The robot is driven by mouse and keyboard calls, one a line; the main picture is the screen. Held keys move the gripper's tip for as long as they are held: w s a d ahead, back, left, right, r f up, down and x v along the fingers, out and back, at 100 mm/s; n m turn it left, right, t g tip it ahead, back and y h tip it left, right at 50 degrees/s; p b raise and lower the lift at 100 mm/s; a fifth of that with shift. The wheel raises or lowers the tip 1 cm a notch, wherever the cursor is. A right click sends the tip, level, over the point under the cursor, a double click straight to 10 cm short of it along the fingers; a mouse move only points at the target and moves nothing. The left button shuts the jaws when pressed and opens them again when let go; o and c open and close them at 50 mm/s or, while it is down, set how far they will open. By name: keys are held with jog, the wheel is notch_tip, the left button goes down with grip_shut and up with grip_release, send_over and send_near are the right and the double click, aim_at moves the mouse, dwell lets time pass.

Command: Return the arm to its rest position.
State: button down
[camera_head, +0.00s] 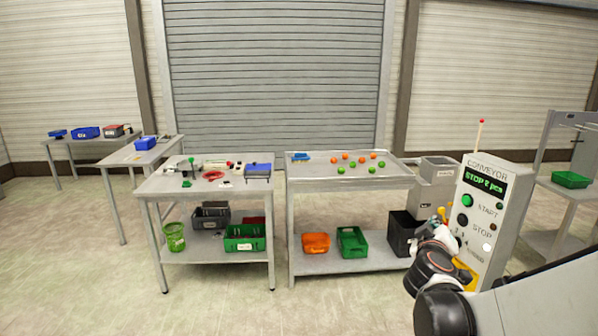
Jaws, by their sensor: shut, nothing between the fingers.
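My arm reaches in from the lower right, with its white and black links in front of the conveyor control box. My gripper (441,213) is shut and empty at the left side of the box, small and partly hidden by my wrist. I cannot tell whether it touches the box. The grey conveyor control box (486,232) stands upright, with a display reading "STOP 2 pcs". It has a green START button (467,200), a black STOP button (463,220) and a thin red-tipped mast (480,134).
A middle table (297,184) holds orange and green balls, with bins on its lower shelf. A left workbench (160,190) holds small parts and a blue box (258,170). A green tray (571,179) sits on a rack at right. The floor at front left is clear.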

jog(key=s+a+f+m+g+y+b, duration=0.1)
jog(key=s+a+f+g+y, duration=0.1)
jog(key=s+a, duration=0.3)
jog(key=s+a+f+m+g+y+b, duration=0.1)
jog(key=s+a+f, duration=0.4)
jog(key=s, duration=0.8)
jog(key=s+a+f+g+y+b, duration=0.2)
jog(key=s+a+y, duration=0.3)
jog(key=s, duration=0.5)
jog(key=shift+a+f+m+g, duration=0.4)
jog(key=shift+a+f+g, duration=0.25)
jog(key=shift+a+g, duration=0.35)
jog(key=shift+d, duration=0.1)
